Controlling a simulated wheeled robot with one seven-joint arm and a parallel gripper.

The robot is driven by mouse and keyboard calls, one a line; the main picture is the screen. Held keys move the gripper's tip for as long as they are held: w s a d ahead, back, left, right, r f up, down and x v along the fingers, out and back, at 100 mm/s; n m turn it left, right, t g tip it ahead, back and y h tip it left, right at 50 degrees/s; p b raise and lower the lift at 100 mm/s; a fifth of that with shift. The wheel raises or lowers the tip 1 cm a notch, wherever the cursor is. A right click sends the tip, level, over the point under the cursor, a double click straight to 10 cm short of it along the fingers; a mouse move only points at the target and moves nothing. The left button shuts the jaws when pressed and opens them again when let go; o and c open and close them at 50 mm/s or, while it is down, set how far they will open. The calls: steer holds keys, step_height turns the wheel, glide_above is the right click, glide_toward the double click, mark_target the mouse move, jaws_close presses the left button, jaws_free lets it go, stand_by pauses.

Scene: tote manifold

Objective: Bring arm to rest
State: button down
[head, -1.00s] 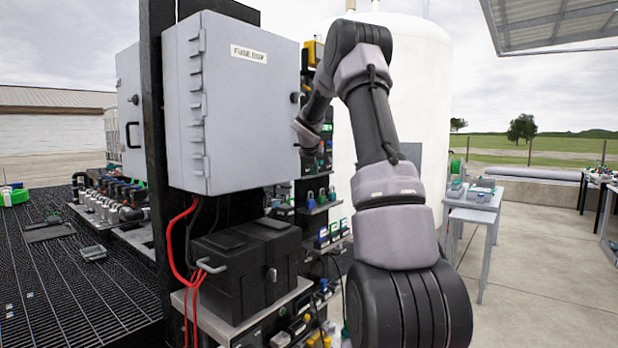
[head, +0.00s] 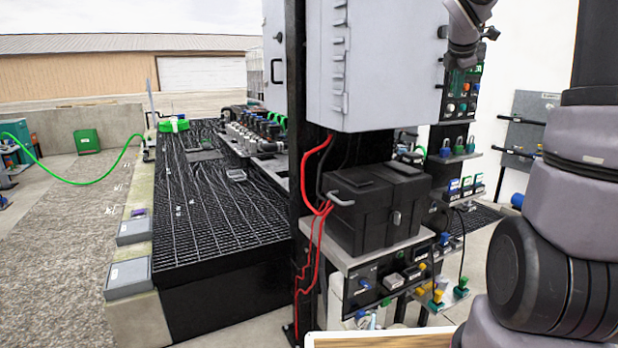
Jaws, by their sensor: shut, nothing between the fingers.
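The far links of my arm (head: 466,28) show at the top right, in front of the right side of the grey fuse box. The near links of my arm (head: 575,215) fill the right edge. The fingers of my gripper cannot be made out; they are out of frame or hidden by the arm links.
The grey fuse box (head: 380,75) hangs on a black post (head: 295,80). Below it a black battery box (head: 375,215) with red cables sits on a shelf. Padlocks (head: 458,147) and small parts fill the shelves beside it. A black grated platform (head: 215,225) lies left.

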steer(key=s+a+f+m+y, duration=0.1)
steer(key=s+a+m, duration=0.4)
steer(key=s, duration=0.5)
steer(key=s+a+f+m+y, duration=0.1)
steer(key=s+a+m+y, duration=0.2)
steer(key=s+a+m, duration=0.3)
steer(key=s+a+f+m+y, duration=0.1)
steer(key=s+a+f+m, duration=0.1)
steer(key=s+a+m, duration=0.4)
steer(key=s+m, duration=0.5)
steer(key=s, duration=0.3)
steer(key=shift+a+m+y, duration=0.2)
steer(key=shift+m+y, duration=0.2)
steer(key=c, duration=1.5)
jaws_free()
steer(key=shift+c, duration=0.2)
